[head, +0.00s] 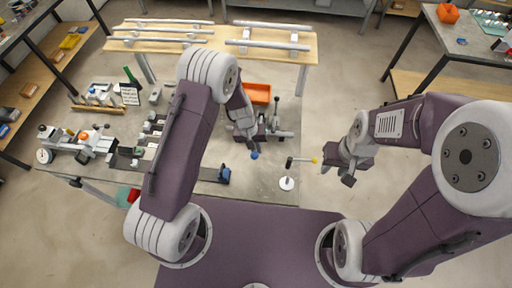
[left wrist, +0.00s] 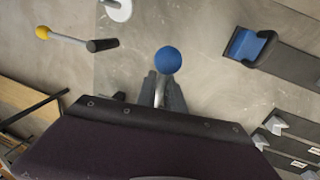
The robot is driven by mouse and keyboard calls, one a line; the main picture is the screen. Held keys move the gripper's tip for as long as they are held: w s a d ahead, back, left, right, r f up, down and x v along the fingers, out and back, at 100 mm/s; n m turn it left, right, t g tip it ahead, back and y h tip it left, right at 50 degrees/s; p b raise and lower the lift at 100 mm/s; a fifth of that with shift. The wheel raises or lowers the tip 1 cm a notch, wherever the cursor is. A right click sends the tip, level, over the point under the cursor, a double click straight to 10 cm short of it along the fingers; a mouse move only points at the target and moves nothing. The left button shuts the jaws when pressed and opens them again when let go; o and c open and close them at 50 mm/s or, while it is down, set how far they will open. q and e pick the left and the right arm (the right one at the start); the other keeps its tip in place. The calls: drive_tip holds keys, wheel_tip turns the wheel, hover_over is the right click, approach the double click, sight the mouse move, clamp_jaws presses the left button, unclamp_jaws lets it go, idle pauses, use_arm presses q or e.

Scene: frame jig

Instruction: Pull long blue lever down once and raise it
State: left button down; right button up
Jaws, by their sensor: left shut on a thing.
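The blue lever shows its round blue knob (head: 254,155) just beyond the fingertips of my left gripper (head: 250,140). In the left wrist view the knob (left wrist: 168,60) sits at the end of a thin metal rod. The rod runs between the grey fingers of my left gripper (left wrist: 165,92), which are shut on it. The lever's base is hidden behind my gripper and arm. My right gripper (head: 340,172) hangs to the right with its fingers apart, empty, clear of the lever.
A short lever with a yellow tip (head: 313,160) and a white disc (head: 287,183) stand right of the blue knob. An orange bin (head: 257,93) is behind my left gripper. Clamps and a blue-ended block (head: 223,174) lie to the left.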

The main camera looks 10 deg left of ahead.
idle(0.6)
use_arm(q)
drive_tip(key=r+p, duration=0.1)
drive_tip(key=p, duration=0.1)
drive_tip(key=r+g+p, duration=0.1)
drive_tip(key=r+p, duration=0.1)
drive_tip(key=p, duration=0.1)
drive_tip(key=shift+w+r, duration=0.15)
drive_tip(key=shift+w, duration=0.25)
drive_tip(key=shift+w+r+g+p, duration=0.2)
drive_tip(key=shift+w+g+p, duration=0.15)
drive_tip(key=shift+g, duration=0.05)
drive_tip(key=w+r+g+b, duration=0.3)
drive_tip(key=b, duration=0.2)
drive_tip(key=shift+r+n+b, duration=0.25)
drive_tip(key=shift+n+b, duration=0.05)
drive_tip(key=shift+w+r+g+b, duration=0.2)
drive_tip(key=shift+r+g+b, duration=0.2)
drive_tip(key=shift+r+b, duration=0.1)
drive_tip(key=shift+r, duration=0.25)
drive_tip(key=c, duration=1.5)
unclamp_jaws()
drive_tip(key=shift+w, duration=0.1)
drive_tip(key=shift+o, duration=0.2)
